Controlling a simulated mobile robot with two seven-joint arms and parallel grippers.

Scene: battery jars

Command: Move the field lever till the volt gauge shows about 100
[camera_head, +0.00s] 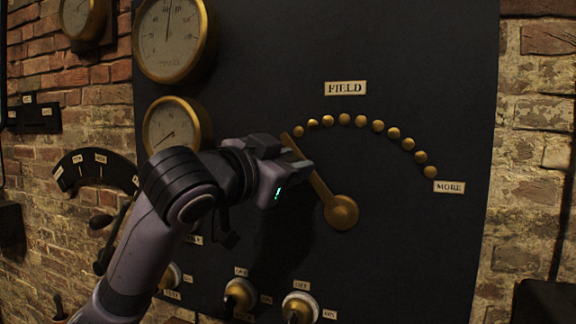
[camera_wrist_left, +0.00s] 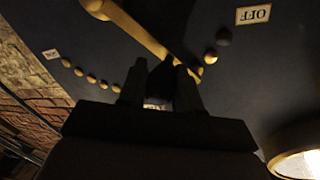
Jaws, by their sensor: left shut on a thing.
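The brass field lever (camera_head: 322,190) turns on a round pivot on the dark panel and leans up and left, its tip beside the left end of the visible studs. My left gripper (camera_head: 284,162) is at its upper part, shut on it. In the left wrist view the lever (camera_wrist_left: 140,28) runs down to between the dark fingers (camera_wrist_left: 160,85), which partly hide its end. A large upper gauge (camera_head: 170,38) has its needle nearly straight up. A lower gauge (camera_head: 165,122) is partly hidden by my arm, its needle pointing lower left. I cannot read which is the volt gauge. My right gripper is out of view.
Brass studs (camera_head: 360,121) arc from the lever toward the MORE label (camera_head: 449,187), under a FIELD label (camera_head: 345,88). Switches (camera_head: 300,306) line the panel's bottom. Another lever (camera_head: 101,222) stands left of my arm.

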